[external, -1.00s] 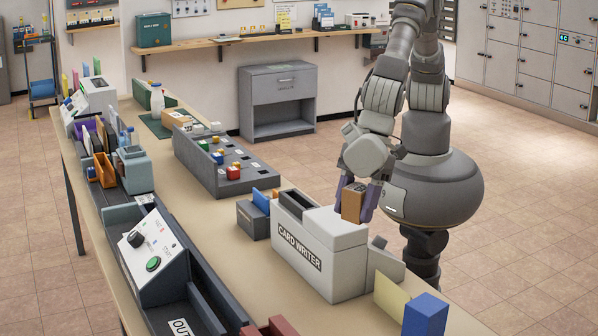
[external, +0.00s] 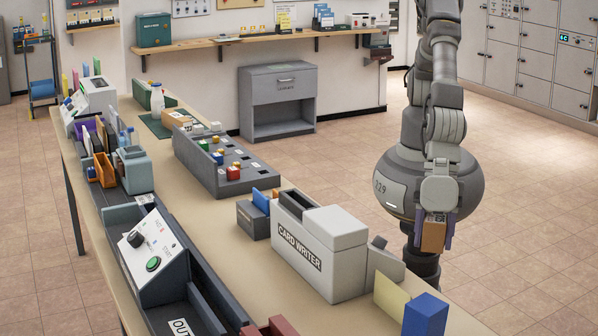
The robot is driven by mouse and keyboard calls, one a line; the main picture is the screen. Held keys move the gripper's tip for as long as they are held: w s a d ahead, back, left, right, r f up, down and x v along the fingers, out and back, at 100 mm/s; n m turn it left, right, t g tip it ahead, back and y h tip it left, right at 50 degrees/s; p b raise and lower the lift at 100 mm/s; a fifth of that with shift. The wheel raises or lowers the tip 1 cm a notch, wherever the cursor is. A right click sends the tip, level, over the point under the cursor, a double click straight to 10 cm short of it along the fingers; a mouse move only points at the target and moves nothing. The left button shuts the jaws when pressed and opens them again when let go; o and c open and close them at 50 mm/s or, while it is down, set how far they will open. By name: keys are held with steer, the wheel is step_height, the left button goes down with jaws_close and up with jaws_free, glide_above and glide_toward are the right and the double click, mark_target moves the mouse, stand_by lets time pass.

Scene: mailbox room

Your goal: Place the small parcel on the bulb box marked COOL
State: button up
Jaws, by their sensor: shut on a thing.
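My gripper (external: 436,243) hangs in front of my round base, to the right of the table and beyond its edge. It is shut on a small brown box (external: 433,236), which I take to be the small parcel; the fingers stand on either side of it. The parcel is held upright in the air, apart from the table. I cannot make out a bulb box marked COOL; no such label is legible in this view.
The long table (external: 262,189) carries a white card writer (external: 317,258) near my gripper, with a blue box (external: 425,314) at the near end. A grey tray (external: 222,168) of small coloured parts lies farther back. A wall shelf (external: 260,40) holds several boxes. The tiled floor right of me is clear.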

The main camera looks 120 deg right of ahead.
steer(key=b, duration=0.1)
glide_above(427, 311)
steer(key=d, duration=0.1)
steer(key=shift+s+f, duration=0.45)
steer(key=shift+f, duration=0.2)
steer(key=shift+f+b, duration=0.45)
steer(key=shift+f, duration=1.3)
steer(key=shift+f, duration=0.15)
steer(key=o, duration=1.1)
